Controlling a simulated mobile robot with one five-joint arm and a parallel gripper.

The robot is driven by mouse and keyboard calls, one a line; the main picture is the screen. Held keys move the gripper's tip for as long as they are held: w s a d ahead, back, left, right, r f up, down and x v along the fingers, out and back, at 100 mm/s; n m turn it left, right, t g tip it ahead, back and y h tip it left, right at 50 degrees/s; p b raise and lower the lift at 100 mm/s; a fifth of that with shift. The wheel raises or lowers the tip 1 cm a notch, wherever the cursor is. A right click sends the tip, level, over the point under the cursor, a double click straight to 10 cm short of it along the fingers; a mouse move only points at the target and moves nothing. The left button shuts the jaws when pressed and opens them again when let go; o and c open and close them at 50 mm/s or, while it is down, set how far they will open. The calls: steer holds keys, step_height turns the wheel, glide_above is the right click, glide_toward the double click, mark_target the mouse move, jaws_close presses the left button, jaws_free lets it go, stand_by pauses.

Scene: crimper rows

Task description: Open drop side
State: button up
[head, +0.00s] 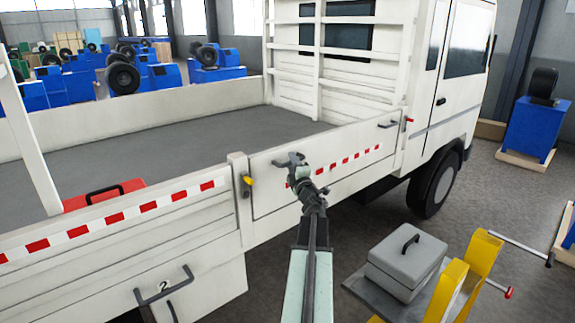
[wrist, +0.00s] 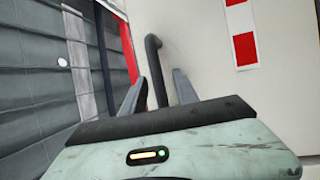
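The white drop side (head: 270,195) with a red-and-white strip stands upright along the truck bed. It also shows in the wrist view (wrist: 200,50). My gripper (head: 290,160) is in front of its upper left part in the head view. In the wrist view, my gripper's two fingers (wrist: 158,95) are spread, with a dark bent handle (wrist: 153,48) showing between them. I cannot tell whether they touch it. A yellow latch (head: 247,181) is on the post left of the drop side. A red-tipped latch (head: 407,121) and a dark handle (head: 388,124) are at its right end.
A grey case (head: 405,260) on a stand and a yellow frame (head: 470,270) stand at lower right. A red box (head: 103,195) lies in the truck bed. Floor shows beside the wheel.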

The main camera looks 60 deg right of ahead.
steer(key=shift+w+d, duration=0.25)
steer(key=shift+a, duration=0.1)
jaws_close()
stand_by(1.1)
